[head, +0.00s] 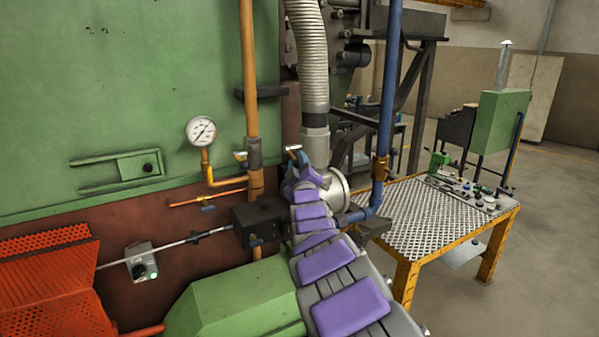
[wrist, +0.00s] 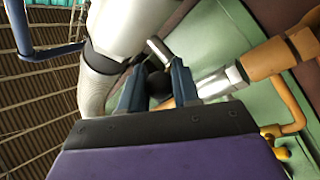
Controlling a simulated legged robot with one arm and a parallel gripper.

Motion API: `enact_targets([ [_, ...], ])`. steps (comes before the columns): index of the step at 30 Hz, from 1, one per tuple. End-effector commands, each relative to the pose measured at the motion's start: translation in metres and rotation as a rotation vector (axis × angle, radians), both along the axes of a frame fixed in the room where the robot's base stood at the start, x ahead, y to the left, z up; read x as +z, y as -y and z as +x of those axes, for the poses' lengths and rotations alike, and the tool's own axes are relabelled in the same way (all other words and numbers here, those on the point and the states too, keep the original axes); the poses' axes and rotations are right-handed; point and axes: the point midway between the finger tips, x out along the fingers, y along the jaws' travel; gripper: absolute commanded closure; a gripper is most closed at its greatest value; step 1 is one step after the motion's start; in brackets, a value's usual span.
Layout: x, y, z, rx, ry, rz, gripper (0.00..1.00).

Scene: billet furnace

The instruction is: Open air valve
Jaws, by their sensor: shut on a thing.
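My gripper (head: 292,168) is beside the orange gas pipe and the ribbed grey hose, at the far end of my purple-padded arm. In the wrist view my gripper (wrist: 157,86) has its two blue fingers on either side of a dark piece of the air valve (wrist: 158,82), and it is shut on the valve's handle. A silver fitting (wrist: 215,82) runs from there towards the orange pipe. A small pale-tipped metal end (head: 293,148) shows just above my gripper in the head view. The fingers hide much of the valve, so its handle angle is unclear.
The orange pipe (head: 250,75) and pressure gauge (head: 201,131) stand left of my gripper. A mesh-topped table (head: 405,215) stands right, with open floor beyond.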

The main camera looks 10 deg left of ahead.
Motion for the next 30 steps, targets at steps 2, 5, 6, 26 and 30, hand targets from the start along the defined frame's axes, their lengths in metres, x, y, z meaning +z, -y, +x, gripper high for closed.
enact_targets([
  [2, -0.016, -0.003, 0.002, 0.003, 0.052, 0.037, 1.00],
  [5, -0.020, -0.005, 0.004, 0.003, 0.123, 0.086, 1.00],
  [6, -0.023, -0.006, 0.005, 0.002, 0.146, 0.104, 1.00],
  [26, -0.033, -0.012, 0.014, 0.003, 0.384, 0.262, 1.00],
  [30, -0.031, -0.012, 0.013, 0.003, 0.396, 0.268, 1.00],
])
